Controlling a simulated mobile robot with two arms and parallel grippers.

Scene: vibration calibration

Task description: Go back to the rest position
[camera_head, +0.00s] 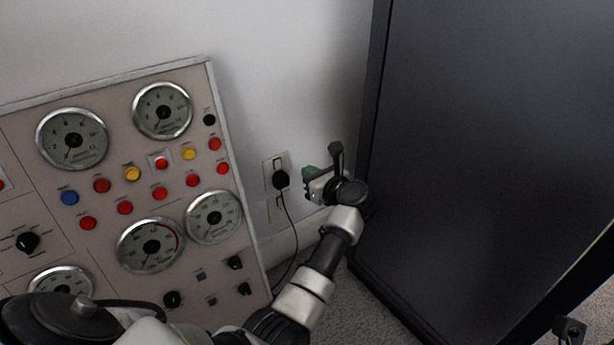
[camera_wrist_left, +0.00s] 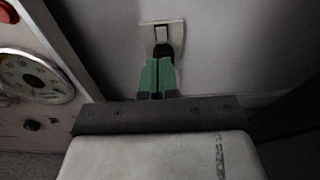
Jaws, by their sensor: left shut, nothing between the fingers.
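My left gripper (camera_head: 308,178) is raised in front of the wall, between the control panel and the dark cabinet. Its green fingers (camera_wrist_left: 157,77) are together in the left wrist view, with nothing held between them. In the head view it is just right of a wall socket (camera_head: 269,166) with a black plug (camera_head: 281,180) in it. In the left wrist view the fingers partly cover the plug and the lower socket plate (camera_wrist_left: 161,32); I cannot tell the exact gap. My right gripper's fingers do not show.
A control panel (camera_head: 120,235) with gauges, coloured buttons and knobs stands at left. A large dark cabinet (camera_head: 490,150) fills the right, close beside my left wrist. A black cable (camera_head: 293,235) hangs from the plug toward the carpet (camera_head: 365,315).

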